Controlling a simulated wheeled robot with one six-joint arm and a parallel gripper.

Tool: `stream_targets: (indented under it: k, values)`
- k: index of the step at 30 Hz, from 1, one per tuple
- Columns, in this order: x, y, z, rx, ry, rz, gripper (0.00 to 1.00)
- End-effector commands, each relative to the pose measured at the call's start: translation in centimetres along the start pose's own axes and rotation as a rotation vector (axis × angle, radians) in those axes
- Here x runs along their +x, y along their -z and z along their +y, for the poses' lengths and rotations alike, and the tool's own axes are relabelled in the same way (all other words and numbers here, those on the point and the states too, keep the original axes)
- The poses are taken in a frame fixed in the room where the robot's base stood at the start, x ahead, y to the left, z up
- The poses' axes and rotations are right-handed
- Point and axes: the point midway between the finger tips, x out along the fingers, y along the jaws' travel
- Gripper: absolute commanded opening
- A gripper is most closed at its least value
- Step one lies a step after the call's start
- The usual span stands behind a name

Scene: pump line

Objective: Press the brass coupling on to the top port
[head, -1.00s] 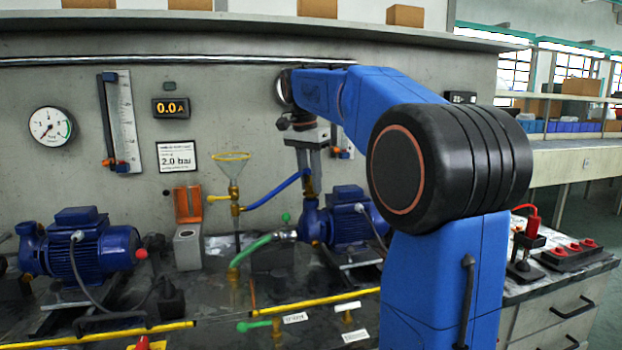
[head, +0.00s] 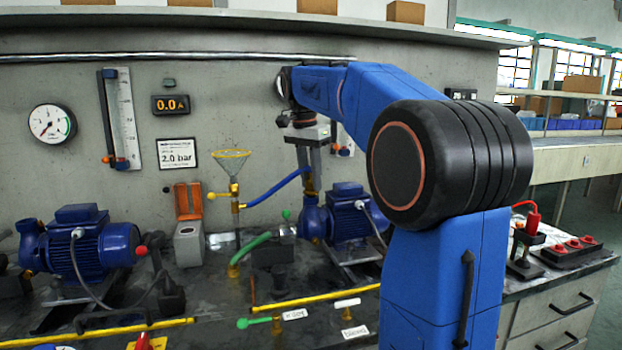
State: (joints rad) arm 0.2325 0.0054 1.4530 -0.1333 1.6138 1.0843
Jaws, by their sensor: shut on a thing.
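My gripper (head: 310,185) points straight down above the right blue pump (head: 347,218), with its two grey fingers shut. The brass coupling (head: 309,192) shows as a small patch of brass between the fingertips, at the end of the blue hose (head: 278,188). The hose runs left to the brass valve under the funnel (head: 231,165). The coupling is just above the pump's upright blue body (head: 312,216), where the top port is. The port itself is too small and covered to make out. I cannot tell whether coupling and port touch.
A second blue pump (head: 88,244) stands at left. An orange-lidded box (head: 188,203) stands behind. A yellow rail (head: 315,298) and a green-handled valve (head: 258,322) are at the front. My arm hides the bench right of the pump.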

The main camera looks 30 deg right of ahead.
Motion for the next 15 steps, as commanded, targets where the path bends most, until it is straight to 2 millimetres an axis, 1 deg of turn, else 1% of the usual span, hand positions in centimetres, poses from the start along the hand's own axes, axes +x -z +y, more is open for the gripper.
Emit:
stream_targets:
  k: [15]
  values:
    - [0.59,-0.08,-0.01,0.0,0.0,0.0,0.04]
